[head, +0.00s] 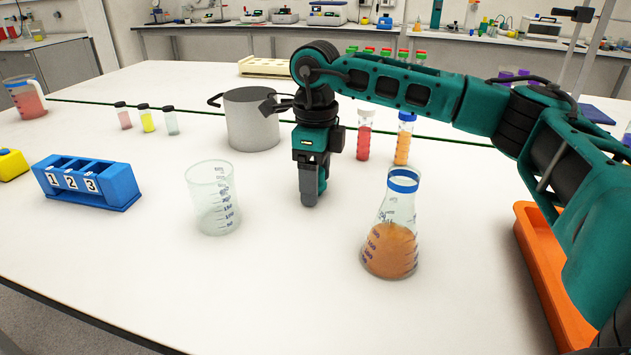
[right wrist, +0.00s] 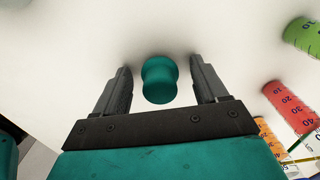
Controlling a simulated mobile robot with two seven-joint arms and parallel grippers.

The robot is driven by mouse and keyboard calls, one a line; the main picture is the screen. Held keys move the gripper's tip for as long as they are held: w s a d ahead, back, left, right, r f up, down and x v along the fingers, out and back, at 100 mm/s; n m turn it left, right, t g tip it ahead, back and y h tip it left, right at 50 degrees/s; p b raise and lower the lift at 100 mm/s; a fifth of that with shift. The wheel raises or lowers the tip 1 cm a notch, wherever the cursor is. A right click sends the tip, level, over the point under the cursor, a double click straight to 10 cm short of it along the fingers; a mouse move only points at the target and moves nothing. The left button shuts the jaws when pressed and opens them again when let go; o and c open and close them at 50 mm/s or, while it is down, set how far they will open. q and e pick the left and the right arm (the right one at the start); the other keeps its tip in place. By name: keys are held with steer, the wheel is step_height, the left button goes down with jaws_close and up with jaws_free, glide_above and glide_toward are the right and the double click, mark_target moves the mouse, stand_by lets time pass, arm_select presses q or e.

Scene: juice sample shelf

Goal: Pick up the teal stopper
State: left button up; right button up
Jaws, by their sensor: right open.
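The teal stopper (right wrist: 159,79) is on the white table in the right wrist view, a small waisted piece between the two fingers of my right gripper (right wrist: 160,85). There is a gap on each side of it, so the gripper is open around or above it; the height is hard to tell. In the head view my right gripper (head: 309,198) points straight down at the table between the beaker and the flask, and the stopper is hidden behind it. My left gripper is not in view.
An empty beaker (head: 213,198) stands left of the gripper and a flask with orange liquid (head: 391,240) stands right. Behind are a metal pot (head: 251,120) and red (head: 364,137) and orange (head: 403,142) tubes. A blue numbered rack (head: 120,190) is at left, an orange tray (head: 540,245) at right.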

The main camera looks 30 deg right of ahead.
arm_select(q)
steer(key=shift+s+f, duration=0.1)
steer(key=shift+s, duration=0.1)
arm_select(e)
steer(key=c, duration=1.1)
steer(key=shift+r, duration=0.1)
steer(key=shift+c, duration=0.2)
